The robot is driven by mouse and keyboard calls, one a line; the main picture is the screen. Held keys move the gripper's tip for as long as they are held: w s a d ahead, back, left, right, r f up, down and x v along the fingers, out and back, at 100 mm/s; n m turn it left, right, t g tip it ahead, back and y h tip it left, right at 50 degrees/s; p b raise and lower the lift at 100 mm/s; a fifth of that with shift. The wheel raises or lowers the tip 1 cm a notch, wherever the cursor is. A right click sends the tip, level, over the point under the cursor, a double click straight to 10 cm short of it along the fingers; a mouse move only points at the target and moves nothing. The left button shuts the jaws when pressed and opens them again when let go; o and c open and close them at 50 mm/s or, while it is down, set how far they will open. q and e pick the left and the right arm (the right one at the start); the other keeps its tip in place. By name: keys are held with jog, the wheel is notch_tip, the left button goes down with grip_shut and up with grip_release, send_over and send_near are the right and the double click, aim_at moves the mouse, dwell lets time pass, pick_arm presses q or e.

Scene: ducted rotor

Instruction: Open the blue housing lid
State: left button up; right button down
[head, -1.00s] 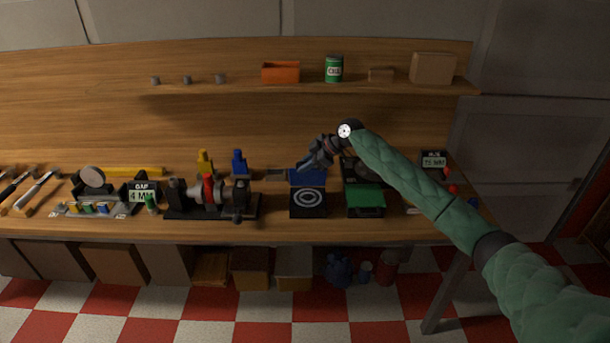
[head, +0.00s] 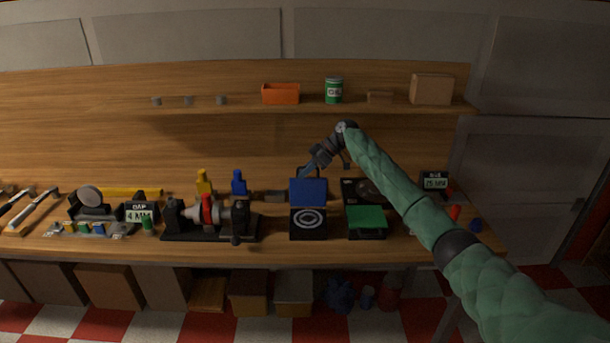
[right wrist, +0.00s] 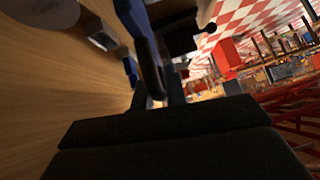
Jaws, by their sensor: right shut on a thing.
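The blue housing lid (head: 309,192) stands raised at the back of its dark housing (head: 308,233), its blue face towards me. The housing's top is exposed and shows white rings. My right gripper (head: 304,174) is at the lid's top edge, shut on the lid's dark handle. In the right wrist view, a dark curved handle (right wrist: 150,72) runs between the dark fingers, beside a strip of blue. The exact contact is small and dark. My left gripper is out of view.
A green-topped box (head: 367,217) stands close to the housing's right. A black fixture with a rotor shaft (head: 208,214) and blue (head: 239,184) and yellow (head: 204,184) bottles stand to the left. A shelf (head: 230,108) runs above the bench.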

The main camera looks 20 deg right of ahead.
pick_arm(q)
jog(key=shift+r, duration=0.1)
pick_arm(e)
jog(key=shift+f, duration=0.25)
jog(key=c, duration=1.5)
grip_release()
jog(key=shift+r, duration=0.1)
jog(key=shift+r, duration=0.1)
